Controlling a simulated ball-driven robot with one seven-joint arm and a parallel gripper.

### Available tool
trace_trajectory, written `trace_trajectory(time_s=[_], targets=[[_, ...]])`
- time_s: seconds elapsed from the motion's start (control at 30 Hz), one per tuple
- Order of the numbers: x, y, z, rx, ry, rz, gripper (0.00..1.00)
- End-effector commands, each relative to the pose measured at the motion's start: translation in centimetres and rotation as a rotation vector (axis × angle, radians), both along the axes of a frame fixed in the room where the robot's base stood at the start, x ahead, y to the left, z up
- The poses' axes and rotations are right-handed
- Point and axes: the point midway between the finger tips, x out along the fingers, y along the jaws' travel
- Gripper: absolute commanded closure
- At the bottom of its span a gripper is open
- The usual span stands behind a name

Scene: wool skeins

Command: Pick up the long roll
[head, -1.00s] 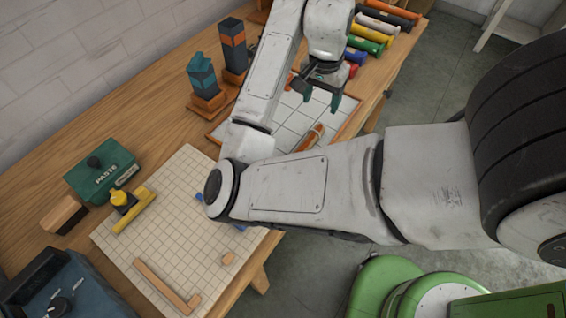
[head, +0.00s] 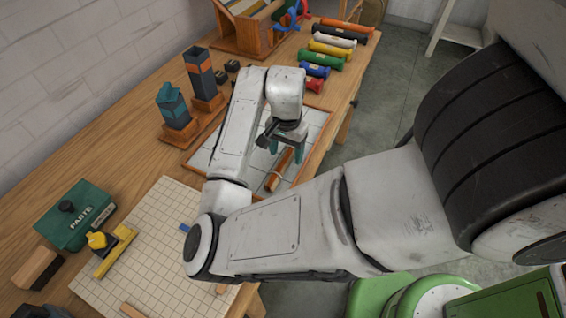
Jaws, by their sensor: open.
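A long orange-brown roll (head: 277,176) lies on the white gridded tray (head: 205,158); a thin pale band or cord shows near it. My gripper (head: 286,154) points down over the far part of this roll, with its teal fingers apart. The fingers seem to be on either side of the roll, but I cannot tell how high they are or whether they touch it. The gripper body hides the roll's far end.
Several coloured rolls, among them a green one (head: 323,58) and a red one (head: 308,85), lie in a row behind. Dark posts on wooden bases (head: 200,75) stand left of the tray. A green paste box (head: 75,215) and a cutting grid (head: 150,235) are nearer.

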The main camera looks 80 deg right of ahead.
Motion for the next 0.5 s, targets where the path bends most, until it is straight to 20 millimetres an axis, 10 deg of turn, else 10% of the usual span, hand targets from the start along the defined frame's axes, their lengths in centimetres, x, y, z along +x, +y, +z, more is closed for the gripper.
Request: trace_trajectory(time_s=[0.5], targets=[[0.0, 0.0, -2.0, 0.0, 0.0, 0.0, 0.42]])
